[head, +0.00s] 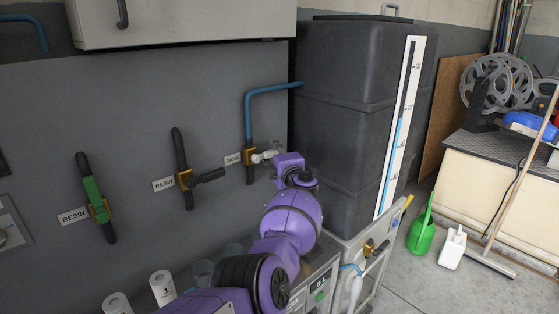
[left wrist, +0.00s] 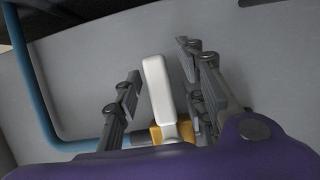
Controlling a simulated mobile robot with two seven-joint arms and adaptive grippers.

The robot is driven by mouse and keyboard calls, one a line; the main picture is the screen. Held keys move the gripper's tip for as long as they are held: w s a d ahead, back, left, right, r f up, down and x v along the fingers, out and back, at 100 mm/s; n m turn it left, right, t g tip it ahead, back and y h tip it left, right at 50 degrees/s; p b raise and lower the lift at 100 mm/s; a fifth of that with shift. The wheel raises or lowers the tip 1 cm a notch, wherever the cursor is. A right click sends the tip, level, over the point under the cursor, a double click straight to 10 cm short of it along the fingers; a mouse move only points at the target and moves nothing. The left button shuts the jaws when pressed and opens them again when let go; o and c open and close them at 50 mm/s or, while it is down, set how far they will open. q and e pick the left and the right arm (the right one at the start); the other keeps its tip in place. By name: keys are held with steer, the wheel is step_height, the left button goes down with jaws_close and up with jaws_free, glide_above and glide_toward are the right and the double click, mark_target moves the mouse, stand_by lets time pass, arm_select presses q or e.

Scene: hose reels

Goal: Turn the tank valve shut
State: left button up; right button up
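The tank valve's white lever (head: 259,157) sticks out from its brass body on the dark pipe, beside the "TANK" label (head: 233,159). It also shows in the left wrist view as a white lever (left wrist: 158,88) above the brass body (left wrist: 172,134). My left gripper (head: 272,159) is at the lever. In the left wrist view its two fingers (left wrist: 162,84) stand open on either side of the lever, with gaps visible near the tips. Contact lower down is hard to tell. My right gripper is not in view.
Two other valves, one with a green lever (head: 95,199) and one with a black lever (head: 208,176), sit left on the wall panel with "RESIN" labels. The dark tank (head: 340,120) with a blue level gauge (head: 398,130) stands close right of my arm. White cups stand below.

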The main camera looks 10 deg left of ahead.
arm_select(q)
steer(key=v, duration=1.1)
steer(key=shift+s, duration=0.4)
steer(key=shift+d, duration=0.15)
steer(key=shift+f, duration=0.1)
